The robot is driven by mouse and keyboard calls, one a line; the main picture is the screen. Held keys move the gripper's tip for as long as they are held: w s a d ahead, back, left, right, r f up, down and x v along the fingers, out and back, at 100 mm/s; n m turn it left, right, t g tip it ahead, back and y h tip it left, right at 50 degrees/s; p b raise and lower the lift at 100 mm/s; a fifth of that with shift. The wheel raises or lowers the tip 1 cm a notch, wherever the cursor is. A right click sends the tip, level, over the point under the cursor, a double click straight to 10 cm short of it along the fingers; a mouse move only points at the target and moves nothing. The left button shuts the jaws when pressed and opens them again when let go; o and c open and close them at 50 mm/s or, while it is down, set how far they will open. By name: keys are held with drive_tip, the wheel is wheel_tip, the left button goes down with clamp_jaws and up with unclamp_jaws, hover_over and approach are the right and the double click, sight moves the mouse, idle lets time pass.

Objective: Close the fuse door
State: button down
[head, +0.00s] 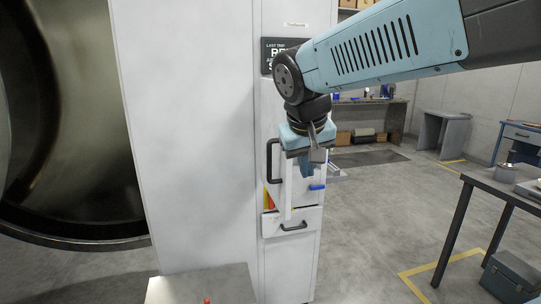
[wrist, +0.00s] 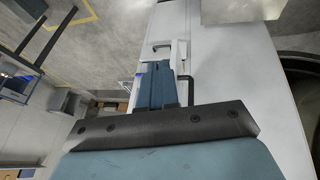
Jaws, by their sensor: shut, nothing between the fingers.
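A small white door (head: 287,192), which looks like the fuse door, stands out from the front of a tall white cabinet (head: 190,120) and appears ajar. Yellow and red parts (head: 268,199) show in the gap at its left. A blue lever (head: 317,187) sits to its right; I cannot tell what it is fixed to. My gripper (head: 317,157) points down in front of the door's upper part and hides some of it. Its fingers are shut and empty. In the wrist view my gripper (wrist: 157,68) is close to the white door (wrist: 180,52); contact cannot be told.
A black vertical handle (head: 272,160) is left of my gripper, and a drawer handle (head: 293,227) is below. A round dark opening (head: 75,120) is at far left. A table (head: 490,185) stands at right, a grey box (head: 510,275) under it. The floor between is clear.

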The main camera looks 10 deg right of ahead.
drive_tip(key=w+a+r+h, duration=0.3)
drive_tip(key=w+a, duration=0.6)
drive_tip(key=w, duration=0.5)
approach(283, 166)
wheel_tip(283, 166, down, 4)
drive_tip(key=a, duration=0.2)
drive_tip(key=shift+m, duration=0.4)
drive_tip(key=shift+w+d+r, duration=0.1)
drive_tip(key=shift+w+d, duration=0.05)
drive_tip(key=shift+d, duration=0.5)
drive_tip(key=shift+w+d+r, duration=0.1)
drive_tip(key=shift+w+d, duration=0.1)
drive_tip(key=shift+d, duration=0.5)
drive_tip(key=shift+w+d+r, duration=0.1)
drive_tip(key=shift+w+d, duration=0.05)
drive_tip(key=shift+d, duration=0.5)
